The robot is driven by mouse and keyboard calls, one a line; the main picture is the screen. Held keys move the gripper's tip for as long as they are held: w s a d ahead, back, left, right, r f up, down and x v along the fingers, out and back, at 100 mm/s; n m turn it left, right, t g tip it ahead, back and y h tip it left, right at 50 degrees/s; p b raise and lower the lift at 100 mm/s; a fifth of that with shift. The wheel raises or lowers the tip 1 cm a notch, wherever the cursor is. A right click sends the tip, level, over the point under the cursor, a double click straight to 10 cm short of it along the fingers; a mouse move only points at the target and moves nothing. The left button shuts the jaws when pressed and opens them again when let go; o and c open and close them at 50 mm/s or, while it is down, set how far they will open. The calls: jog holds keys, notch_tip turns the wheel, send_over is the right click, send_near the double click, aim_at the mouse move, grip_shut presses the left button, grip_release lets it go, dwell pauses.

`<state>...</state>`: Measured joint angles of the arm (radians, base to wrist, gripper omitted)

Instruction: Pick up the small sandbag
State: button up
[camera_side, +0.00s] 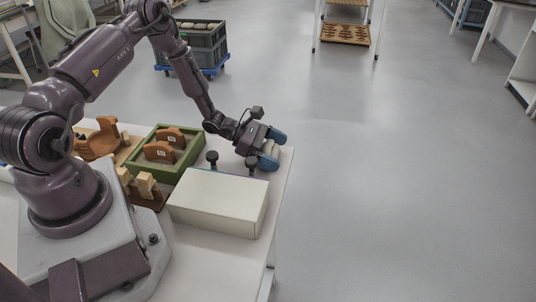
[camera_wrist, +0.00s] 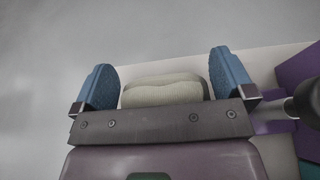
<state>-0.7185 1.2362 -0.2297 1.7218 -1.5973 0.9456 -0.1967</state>
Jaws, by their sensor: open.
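The small sandbag (camera_wrist: 165,91) is a cream, ribbed, rounded pad. In the wrist view it lies between the two blue fingers of my gripper (camera_wrist: 162,62), with gaps on both sides. Its near edge is hidden behind the gripper's grey front plate. In the side view my gripper (camera_side: 272,149) is low over the far right corner of the table, with its fingers spread. A pale bit of the sandbag (camera_side: 270,149) shows between them. My gripper is open, and the bag is not clamped.
A white box (camera_side: 219,203) stands at the table's front right. A green-rimmed tray (camera_side: 137,168) holds brown sherds (camera_side: 160,152). Dark knobs (camera_side: 212,158) stand between the tray and my gripper. The table's right edge (camera_side: 284,190) is close to my gripper, with open floor beyond.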

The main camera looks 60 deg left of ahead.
jog(key=c, duration=0.8)
jog(key=shift+r, duration=0.15)
